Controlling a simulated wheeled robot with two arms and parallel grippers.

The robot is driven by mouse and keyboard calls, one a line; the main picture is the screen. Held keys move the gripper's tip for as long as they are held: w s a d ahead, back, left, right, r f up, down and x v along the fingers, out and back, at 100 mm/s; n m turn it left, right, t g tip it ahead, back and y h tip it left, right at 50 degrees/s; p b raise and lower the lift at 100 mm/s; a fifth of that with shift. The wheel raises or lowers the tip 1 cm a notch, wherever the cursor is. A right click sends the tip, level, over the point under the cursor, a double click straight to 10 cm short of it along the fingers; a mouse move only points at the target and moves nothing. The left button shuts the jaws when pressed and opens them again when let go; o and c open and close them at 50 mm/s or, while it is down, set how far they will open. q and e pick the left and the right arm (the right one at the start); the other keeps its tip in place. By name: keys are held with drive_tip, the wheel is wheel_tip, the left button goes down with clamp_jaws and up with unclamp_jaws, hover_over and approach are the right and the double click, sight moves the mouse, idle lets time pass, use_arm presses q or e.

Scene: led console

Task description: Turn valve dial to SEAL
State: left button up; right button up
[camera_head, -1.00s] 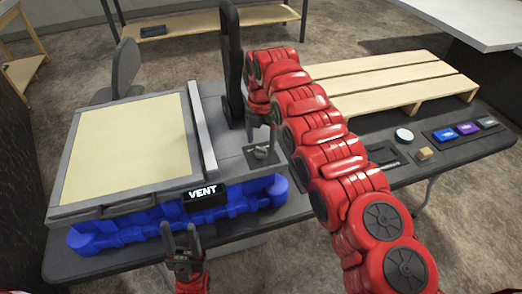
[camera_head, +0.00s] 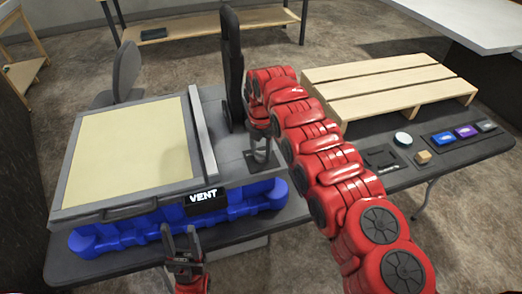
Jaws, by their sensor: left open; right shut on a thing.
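The console's display (camera_head: 203,198) reads VENT in white letters on black. My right gripper (camera_head: 262,152) points down at a small dark plate (camera_head: 254,165) on the grey console top, right of the big cream panel (camera_head: 130,150). Its fingers are shut on the valve dial, which they mostly hide; I cannot read its pointer or any marks. My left gripper (camera_head: 181,240) is open and empty, low in front of the blue console base (camera_head: 130,235), apart from it.
A tall black upright (camera_head: 231,70) stands just behind my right gripper. A wooden slatted rack (camera_head: 390,85) lies at the right. A round white-topped knob (camera_head: 403,138), a small wooden block (camera_head: 423,157) and coloured blocks (camera_head: 466,131) sit on the table's right end.

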clamp_jaws()
drive_tip(key=shift+f+m+b, duration=0.2)
drive_tip(key=shift+m+b, duration=0.4)
drive_tip(key=shift+b, duration=0.35)
drive_tip(key=shift+m+b, duration=0.7)
drive_tip(key=shift+b, duration=0.05)
drive_tip(key=m+b, duration=0.2)
drive_tip(key=m, duration=0.1)
drive_tip(key=shift+m, duration=0.4)
drive_tip(key=m+b, duration=0.1)
drive_tip(key=m, duration=0.4)
drive_tip(key=shift+r, duration=0.15)
drive_tip(key=m+b, duration=0.1)
drive_tip(key=m, duration=0.5)
drive_tip(key=shift+m, duration=0.4)
